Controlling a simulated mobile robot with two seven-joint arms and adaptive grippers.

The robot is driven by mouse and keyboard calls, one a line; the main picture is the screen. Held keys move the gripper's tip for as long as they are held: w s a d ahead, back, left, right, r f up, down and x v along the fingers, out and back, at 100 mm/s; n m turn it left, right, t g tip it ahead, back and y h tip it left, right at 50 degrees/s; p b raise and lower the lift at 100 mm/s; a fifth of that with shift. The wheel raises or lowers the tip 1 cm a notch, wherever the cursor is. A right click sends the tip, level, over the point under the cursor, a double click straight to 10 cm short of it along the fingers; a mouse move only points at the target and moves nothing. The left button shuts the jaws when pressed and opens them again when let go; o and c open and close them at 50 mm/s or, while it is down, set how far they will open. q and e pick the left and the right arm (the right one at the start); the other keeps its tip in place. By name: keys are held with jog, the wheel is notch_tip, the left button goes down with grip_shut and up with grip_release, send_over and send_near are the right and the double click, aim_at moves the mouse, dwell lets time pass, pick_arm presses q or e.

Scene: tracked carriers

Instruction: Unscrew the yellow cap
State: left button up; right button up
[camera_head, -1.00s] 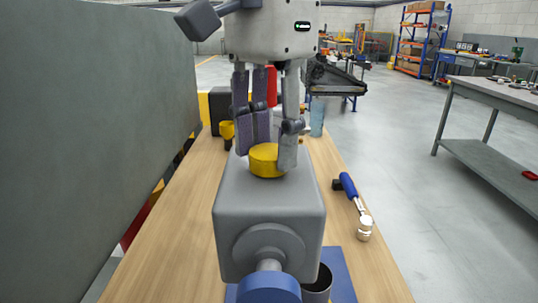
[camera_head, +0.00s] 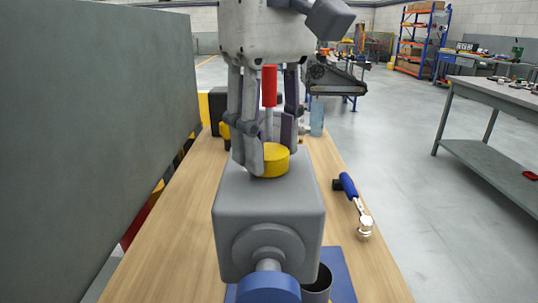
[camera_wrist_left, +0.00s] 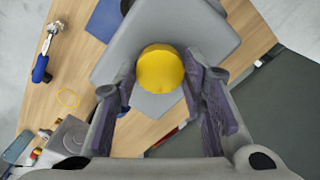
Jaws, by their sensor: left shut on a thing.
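The yellow cap (camera_head: 271,161) is a short round disc on top of the grey box-shaped body (camera_head: 268,205). It also shows from above in the wrist view (camera_wrist_left: 160,70). My left gripper (camera_head: 268,152) points straight down from above, with its fingers at opposite sides of the cap, shut on it. In the wrist view the two fingertips (camera_wrist_left: 158,84) flank the cap's lower edge. I cannot see whether there is a gap between the cap and the body. My right gripper is not in view.
A blue-handled hammer (camera_head: 349,188) lies on the wooden bench (camera_head: 160,255) to the right. A blue knob (camera_head: 268,290) projects from the body's front. A dark cup (camera_head: 318,284) stands on a blue mat (camera_head: 341,275). A grey panel (camera_head: 95,130) rises at the left.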

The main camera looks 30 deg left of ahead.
pick_arm(q)
jog(key=n, duration=0.5)
jog(key=shift+n, duration=0.4)
jog(key=n, duration=0.4)
jog(key=o, duration=1)
